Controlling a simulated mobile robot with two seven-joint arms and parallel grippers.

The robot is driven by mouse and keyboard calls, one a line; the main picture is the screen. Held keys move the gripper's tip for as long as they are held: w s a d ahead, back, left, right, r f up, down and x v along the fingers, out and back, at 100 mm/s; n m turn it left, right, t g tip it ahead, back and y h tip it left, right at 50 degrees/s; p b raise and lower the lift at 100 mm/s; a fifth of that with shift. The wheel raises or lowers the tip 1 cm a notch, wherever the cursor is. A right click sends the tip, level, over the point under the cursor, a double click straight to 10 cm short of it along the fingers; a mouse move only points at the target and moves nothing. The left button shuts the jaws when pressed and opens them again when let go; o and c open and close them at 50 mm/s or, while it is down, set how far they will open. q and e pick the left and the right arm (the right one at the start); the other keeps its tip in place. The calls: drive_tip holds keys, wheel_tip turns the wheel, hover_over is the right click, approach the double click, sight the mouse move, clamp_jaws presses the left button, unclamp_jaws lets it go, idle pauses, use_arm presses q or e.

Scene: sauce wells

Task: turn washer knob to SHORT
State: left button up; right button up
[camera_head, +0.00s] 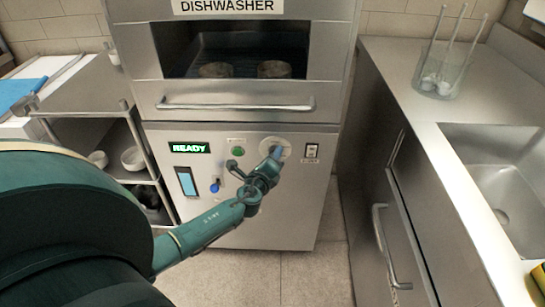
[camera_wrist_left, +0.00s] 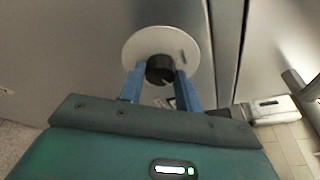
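The washer knob (camera_wrist_left: 160,70) is black and sits on a round pale dial plate on the dishwasher's front. The plate (camera_head: 285,143) also shows in the head view, at the right of the panel, where my gripper covers the knob. My left gripper (camera_head: 275,154) reaches the plate from the lower left. In the left wrist view the blue fingers of my left gripper (camera_wrist_left: 160,80) stand on either side of the knob and appear to touch its sides. The dial's markings, including SHORT, cannot be read. My right gripper is not in view.
The dishwasher panel has a lit READY display (camera_head: 189,148), a green button (camera_head: 238,152), a blue knob (camera_head: 215,185) and a switch (camera_head: 312,150). The oven-like door handle (camera_head: 235,104) juts out above. A counter with a sink (camera_head: 495,180) is at the right, and a shelf cart (camera_head: 90,105) at the left.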

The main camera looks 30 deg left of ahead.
use_arm(q)
drive_tip(key=o, duration=0.4)
drive_tip(key=shift+o, duration=0.2)
drive_tip(key=v, duration=1.3)
drive_tip(key=shift+p, duration=0.4)
drive_tip(key=shift+s+d, duration=0.1)
